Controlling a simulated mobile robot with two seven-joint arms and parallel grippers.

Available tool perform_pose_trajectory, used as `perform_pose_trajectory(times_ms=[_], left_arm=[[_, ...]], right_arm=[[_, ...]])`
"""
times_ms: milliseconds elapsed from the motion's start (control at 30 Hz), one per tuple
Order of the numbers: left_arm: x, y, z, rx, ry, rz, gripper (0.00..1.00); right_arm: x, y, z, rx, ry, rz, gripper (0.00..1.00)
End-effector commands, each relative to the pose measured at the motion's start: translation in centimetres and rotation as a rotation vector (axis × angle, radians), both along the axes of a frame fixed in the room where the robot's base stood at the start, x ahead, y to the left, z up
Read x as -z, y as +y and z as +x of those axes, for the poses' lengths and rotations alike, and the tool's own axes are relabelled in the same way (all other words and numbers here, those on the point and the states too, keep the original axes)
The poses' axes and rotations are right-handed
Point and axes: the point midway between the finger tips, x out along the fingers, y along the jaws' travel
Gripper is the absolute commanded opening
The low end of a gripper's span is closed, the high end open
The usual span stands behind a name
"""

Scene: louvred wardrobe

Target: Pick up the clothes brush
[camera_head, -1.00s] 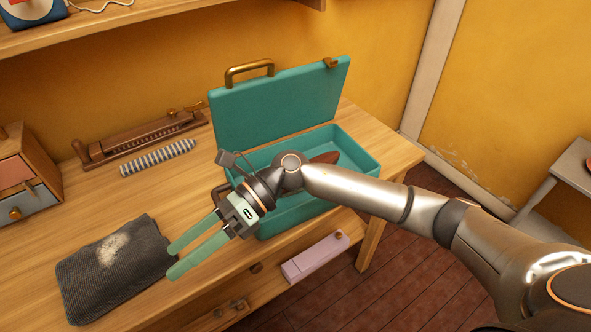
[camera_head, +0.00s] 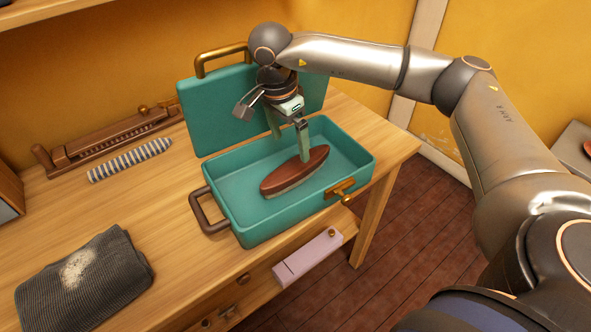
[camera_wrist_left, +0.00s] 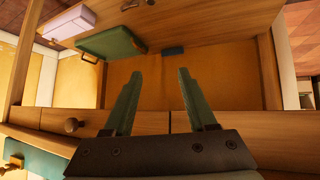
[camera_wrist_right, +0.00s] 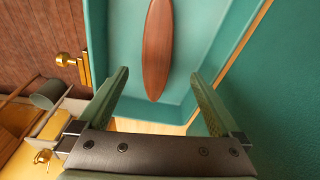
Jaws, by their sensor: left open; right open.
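The clothes brush (camera_head: 292,174), with a brown wooden back and pale bristles below, lies in the open teal case (camera_head: 238,236) on the wooden table. My right gripper (camera_head: 289,149) points down over the case, open and empty; in the head view one finger overlaps the brush's far edge. In the right wrist view the brush (camera_wrist_right: 157,48) lies lengthwise, ahead of the gap between the open fingers (camera_wrist_right: 160,72). I cannot tell whether they touch it. My left gripper (camera_wrist_left: 160,72) is open and empty in the left wrist view, and outside the head view.
The case's raised lid (camera_head: 215,108) stands just behind the right gripper. A dark folded cloth (camera_head: 95,280) with a pale patch lies at the front left. A striped roll (camera_head: 130,160) and a brown wooden rack (camera_head: 110,138) lie farther back. A pink box (camera_head: 308,257) sits below the tabletop.

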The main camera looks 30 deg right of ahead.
Motion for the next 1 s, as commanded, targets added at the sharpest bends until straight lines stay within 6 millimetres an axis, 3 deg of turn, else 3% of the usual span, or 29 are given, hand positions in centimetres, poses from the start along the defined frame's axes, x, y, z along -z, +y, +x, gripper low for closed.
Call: perform_pose_trajectory(times_ms=[100,367,633,933,1000], left_arm=[[0.1,0.0,0.0,0.001,0.0,0.001,0.57],[0.0,0.0,0.1,0.001,-0.001,0.0,0.57],[0.1,-0.1,0.1,0.001,-0.001,0.0,0.57],[0.1,-0.1,0.1,0.002,0.0,-0.001,0.57],[0.1,-0.1,0.1,0.002,0.0,-0.001,0.57]], right_arm=[[2.0,-0.3,0.0,0.0,0.003,0.001,1.0],[4.1,-0.7,-0.1,-0.001,0.001,0.002,1.0],[7.8,-1.7,-0.4,0.0,0.001,0.003,1.0],[8.4,-1.8,-0.3,0.0,0.0,0.004,1.0],[8.4,-1.8,-0.3,0.0,0.0,0.004,0.94]])
